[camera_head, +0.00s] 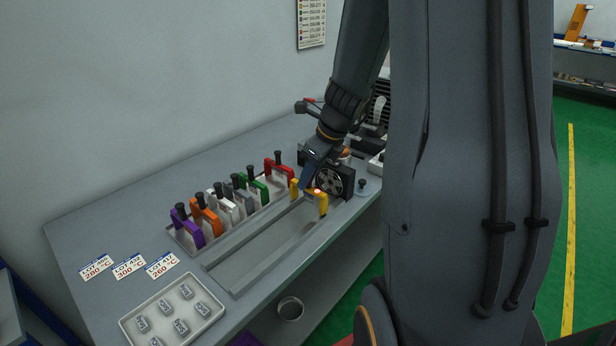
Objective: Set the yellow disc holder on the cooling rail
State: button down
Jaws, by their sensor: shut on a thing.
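The yellow disc holder (322,203) is at the far right end of the cooling rail, with one yellow part in front and another behind my gripper. My gripper (316,190) is shut on it; the fingers are small and partly hidden by the wrist. The cooling rail (265,252) looks like a long pale grey channel running from lower left to upper right, and its visible length is bare. I cannot tell whether the holder touches the rail.
Purple, orange, white, grey, green and red holders with black knobs stand in a rack (182,243) behind the rail. A dark fan (332,179) is close to my gripper. A tray (130,325) of small grey blocks and lot cards (128,267) lie at the left.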

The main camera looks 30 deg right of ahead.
jog(key=shift+f, duration=0.25)
jog(key=c, duration=1)
grip_release()
jog(key=shift+r, duration=0.15)
notch_tip(320, 180, up, 7)
jog(key=p, duration=0.8)
jog(key=shift+f, duration=0.2)
